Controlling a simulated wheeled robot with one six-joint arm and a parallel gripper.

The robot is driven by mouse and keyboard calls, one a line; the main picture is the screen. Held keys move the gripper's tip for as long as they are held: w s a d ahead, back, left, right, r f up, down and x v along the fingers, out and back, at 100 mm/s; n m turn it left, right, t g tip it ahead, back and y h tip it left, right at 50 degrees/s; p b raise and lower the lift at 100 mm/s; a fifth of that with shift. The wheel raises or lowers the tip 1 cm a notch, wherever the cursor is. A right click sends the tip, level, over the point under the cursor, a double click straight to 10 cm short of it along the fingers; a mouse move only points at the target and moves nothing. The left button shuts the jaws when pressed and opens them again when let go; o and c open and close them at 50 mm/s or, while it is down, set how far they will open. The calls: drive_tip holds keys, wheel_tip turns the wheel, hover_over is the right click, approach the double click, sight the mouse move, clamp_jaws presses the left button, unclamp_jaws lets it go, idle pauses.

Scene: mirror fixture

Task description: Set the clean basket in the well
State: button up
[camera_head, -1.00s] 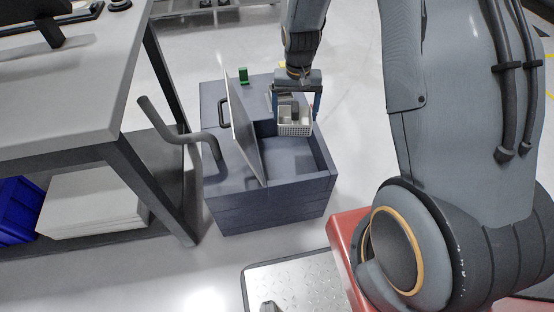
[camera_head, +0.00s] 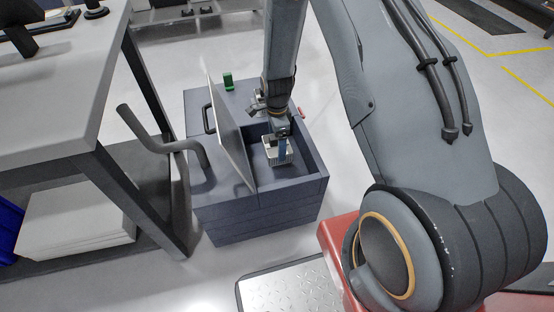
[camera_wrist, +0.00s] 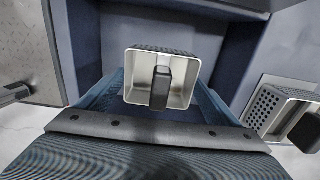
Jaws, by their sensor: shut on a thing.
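A small light basket (camera_head: 279,156) with perforated sides is in my gripper (camera_head: 281,146), over or within the well (camera_head: 262,178) of the dark blue-grey cabinet. In the wrist view the basket (camera_wrist: 146,62) is between the blue fingers of my gripper (camera_wrist: 160,98), and its inside looks empty around a dark upright handle. The well's walls (camera_wrist: 240,55) surround the view beyond it. I cannot tell whether the basket touches the well's floor. A second perforated basket (camera_wrist: 268,105) with a dark handle is at the right of the wrist view, apart from the held one.
A lid (camera_head: 230,130) stands tilted up along the well's left side. A green object (camera_head: 228,82) is on the cabinet top behind. A bent grey bar (camera_head: 165,145) reaches toward the cabinet's left. A workbench (camera_head: 65,85) stands at left, with open floor behind.

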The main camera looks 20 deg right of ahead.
drive_tip(key=shift+f+b, duration=0.4)
drive_tip(key=shift+f, duration=3.2)
drive_tip(key=o, duration=1)
drive_tip(key=shift+f, duration=0.1)
